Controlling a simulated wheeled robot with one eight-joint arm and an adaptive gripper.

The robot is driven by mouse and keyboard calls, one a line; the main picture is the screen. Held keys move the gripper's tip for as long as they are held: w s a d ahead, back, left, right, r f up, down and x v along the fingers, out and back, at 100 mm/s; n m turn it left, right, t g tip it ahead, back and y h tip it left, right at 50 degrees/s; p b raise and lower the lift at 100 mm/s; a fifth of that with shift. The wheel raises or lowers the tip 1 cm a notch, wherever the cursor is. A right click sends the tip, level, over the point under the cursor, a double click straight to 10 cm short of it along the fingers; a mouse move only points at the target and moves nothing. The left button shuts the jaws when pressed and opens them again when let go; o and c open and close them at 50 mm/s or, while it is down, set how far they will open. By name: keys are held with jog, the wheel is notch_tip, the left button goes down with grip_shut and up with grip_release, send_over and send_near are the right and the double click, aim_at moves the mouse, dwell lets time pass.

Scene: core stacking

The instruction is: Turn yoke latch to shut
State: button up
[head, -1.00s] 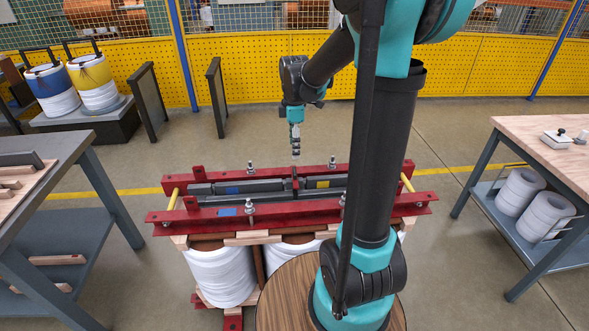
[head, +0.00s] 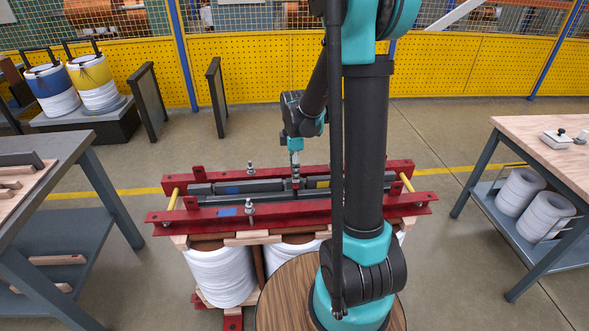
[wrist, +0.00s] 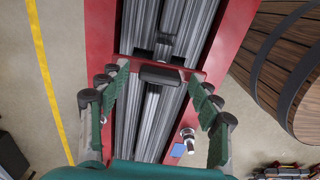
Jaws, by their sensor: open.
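The red yoke frame (head: 285,212) lies across the top of the white coils. Dark grey laminated core bars (wrist: 150,110) run between its two red beams. A dark latch handle (wrist: 161,77) sits crosswise over the bars near the middle in the wrist view. My gripper (wrist: 158,84) is open, with one green finger on each side of the handle. Contact between fingers and handle cannot be told. In the head view my gripper (head: 295,177) points down at the yoke's middle and hides most of the latch.
White coils (head: 220,275) stand under the yoke. A steel bolt (wrist: 187,136) rises from a red beam near the right finger. A grey bench (head: 40,165) is on the left and a wooden-topped table (head: 555,150) on the right. Open floor lies behind the yoke.

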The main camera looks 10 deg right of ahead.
jog(key=c, duration=1.2)
jog(key=shift+o, duration=0.2)
jog(key=shift+m, duration=0.3)
jog(key=m, duration=0.3)
jog(key=shift+m, duration=0.3)
jog(key=m, duration=0.4)
jog(key=shift+m, duration=0.3)
jog(key=m, duration=0.4)
jog(key=shift+m, duration=2.5)
